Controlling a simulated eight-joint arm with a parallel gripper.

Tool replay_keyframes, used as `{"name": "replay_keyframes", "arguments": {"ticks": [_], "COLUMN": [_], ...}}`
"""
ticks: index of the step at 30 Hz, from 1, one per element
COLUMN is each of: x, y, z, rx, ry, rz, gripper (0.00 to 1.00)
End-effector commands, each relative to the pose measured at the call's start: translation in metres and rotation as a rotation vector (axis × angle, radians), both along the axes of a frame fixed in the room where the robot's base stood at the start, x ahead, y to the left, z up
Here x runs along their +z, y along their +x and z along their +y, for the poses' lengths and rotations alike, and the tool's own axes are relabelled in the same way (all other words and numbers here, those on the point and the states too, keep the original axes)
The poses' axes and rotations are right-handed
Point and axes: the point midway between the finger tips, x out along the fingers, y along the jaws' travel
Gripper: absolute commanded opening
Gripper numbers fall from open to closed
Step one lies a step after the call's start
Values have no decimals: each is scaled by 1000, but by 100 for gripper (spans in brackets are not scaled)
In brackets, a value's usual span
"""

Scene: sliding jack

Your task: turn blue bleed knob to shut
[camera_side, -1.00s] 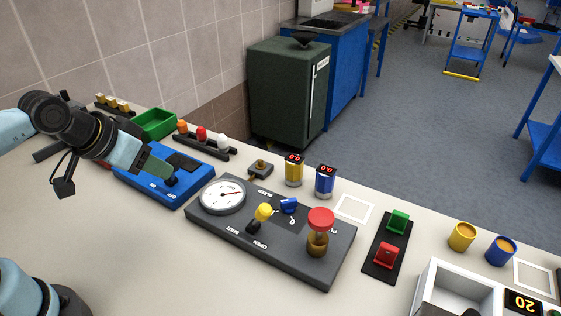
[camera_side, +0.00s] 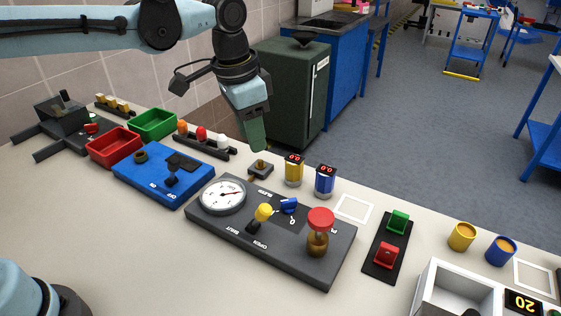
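The blue bleed knob (camera_side: 289,205) sits on the dark grey panel (camera_side: 318,277), near its back edge by the BLEED lettering. A yellow-topped lever (camera_side: 264,213) stands just left of it, by the SHUT and OPEN lettering. A round white gauge (camera_side: 223,196) is at the panel's left and a red-topped brass post (camera_side: 320,222) at its right. My gripper (camera_side: 253,146) points down above the area behind the panel, up and left of the blue knob and apart from it. Its green fingers overlap in this view, so I cannot tell their opening.
A small brass-topped block (camera_side: 260,170) stands just below my gripper. Yellow (camera_side: 293,170) and blue (camera_side: 325,180) display cylinders stand behind the panel. A blue switch box (camera_side: 165,180) lies left, a black plate with green and red switches (camera_side: 378,262) right. The front table area is clear.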

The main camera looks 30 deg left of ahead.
Motion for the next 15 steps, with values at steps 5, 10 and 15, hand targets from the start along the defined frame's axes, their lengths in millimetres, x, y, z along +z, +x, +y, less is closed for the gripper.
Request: {"name": "replay_keyframes", "arguments": {"ticks": [5, 10, 15], "x": [-13, -22, -29], "y": [18, 23, 24], "z": [-40, -60, -65], "rx": [-122, -187, -205], "ry": [39, 61, 67], "rz": [87, 134, 148], "gripper": [39, 39, 39]}}
